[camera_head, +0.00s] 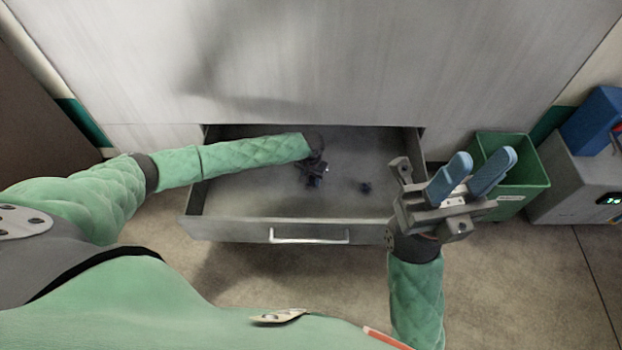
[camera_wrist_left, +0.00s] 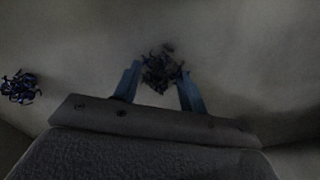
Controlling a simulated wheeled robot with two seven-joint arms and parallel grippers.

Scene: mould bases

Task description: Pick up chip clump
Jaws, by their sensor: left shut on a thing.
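My left gripper (camera_head: 316,180) reaches down into the open drawer. Its blue fingers in the left wrist view (camera_wrist_left: 160,84) stand on either side of a dark, curly chip clump (camera_wrist_left: 160,70) and are shut on it. In the head view the gripper and arm largely hide this clump. A second dark chip clump (camera_head: 365,187) lies apart on the drawer floor, to the right of the left gripper. It also shows at the left edge of the left wrist view (camera_wrist_left: 20,87). My right gripper (camera_head: 472,165) is open and empty, raised in front of the drawer's right end.
The grey drawer (camera_head: 240,229) is pulled out, with a pale handle (camera_head: 309,237) on its front. Its walls surround my left gripper. A green bin (camera_head: 520,176) stands right of it, next to a grey box (camera_head: 580,178) with a blue item (camera_head: 592,120) on top.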

